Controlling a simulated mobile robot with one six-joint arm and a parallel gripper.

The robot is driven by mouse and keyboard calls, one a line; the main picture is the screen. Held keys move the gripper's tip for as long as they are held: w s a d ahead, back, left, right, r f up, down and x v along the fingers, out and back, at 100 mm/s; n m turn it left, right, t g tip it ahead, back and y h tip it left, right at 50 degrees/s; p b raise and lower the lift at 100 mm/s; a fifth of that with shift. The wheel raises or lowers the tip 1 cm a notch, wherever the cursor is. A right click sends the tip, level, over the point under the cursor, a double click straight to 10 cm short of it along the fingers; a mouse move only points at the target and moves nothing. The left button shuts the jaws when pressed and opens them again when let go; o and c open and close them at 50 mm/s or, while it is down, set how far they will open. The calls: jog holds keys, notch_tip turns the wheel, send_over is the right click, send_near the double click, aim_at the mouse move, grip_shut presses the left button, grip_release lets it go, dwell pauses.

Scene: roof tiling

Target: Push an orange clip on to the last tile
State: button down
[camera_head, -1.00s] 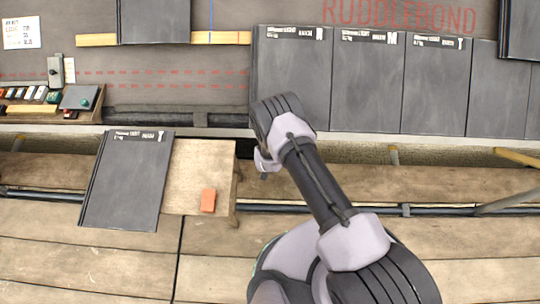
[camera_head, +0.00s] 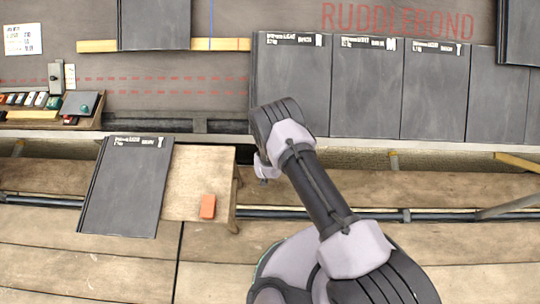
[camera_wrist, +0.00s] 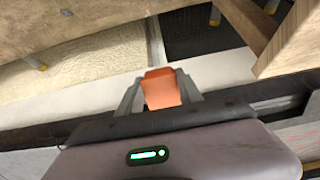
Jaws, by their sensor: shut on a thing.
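In the wrist view my gripper (camera_wrist: 159,92) is shut on an orange clip (camera_wrist: 161,89), which sticks out between the two fingers. In the head view my gripper (camera_head: 264,168) hangs just below the lower left corner of the leftmost laid tile (camera_head: 290,90), partly hidden by my wrist, and the held clip cannot be made out. That dark grey tile has a white printed label along its top. The held clip appears apart from any tile. A separate orange piece (camera_head: 208,207) lies on a wooden board.
More laid tiles (camera_head: 432,95) run to the right. A loose tile (camera_head: 126,187) overlaps the wooden board (camera_head: 195,165) at left. A tray of small items (camera_head: 45,105) stands further left. In the wrist view a wooden post (camera_wrist: 290,42) is close at upper right.

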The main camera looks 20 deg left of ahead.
jog(key=shift+w+a+r, duration=0.1)
jog(key=shift+w+r, duration=0.2)
jog(key=shift+w, duration=0.15)
dwell(0.5)
jog(key=shift+w+a+r+b, duration=0.1)
jog(key=shift+w+r+b, duration=0.05)
jog(key=shift+w+b, duration=0.15)
jog(key=shift+w+a+r+b, duration=0.15)
jog(key=shift+w+r+b, duration=0.2)
jog(key=shift+w, duration=0.3)
jog(key=shift+w+a+r+b, duration=0.2)
jog(key=shift+w+r, duration=0.25)
jog(key=shift+w, duration=0.15)
dwell(1.6)
jog(key=c, duration=0.7)
grip_release()
jog(key=p+v, duration=0.6)
jog(key=v, duration=0.1)
jog(key=shift+s+d+p, duration=0.1)
jog(key=shift+p, duration=0.2)
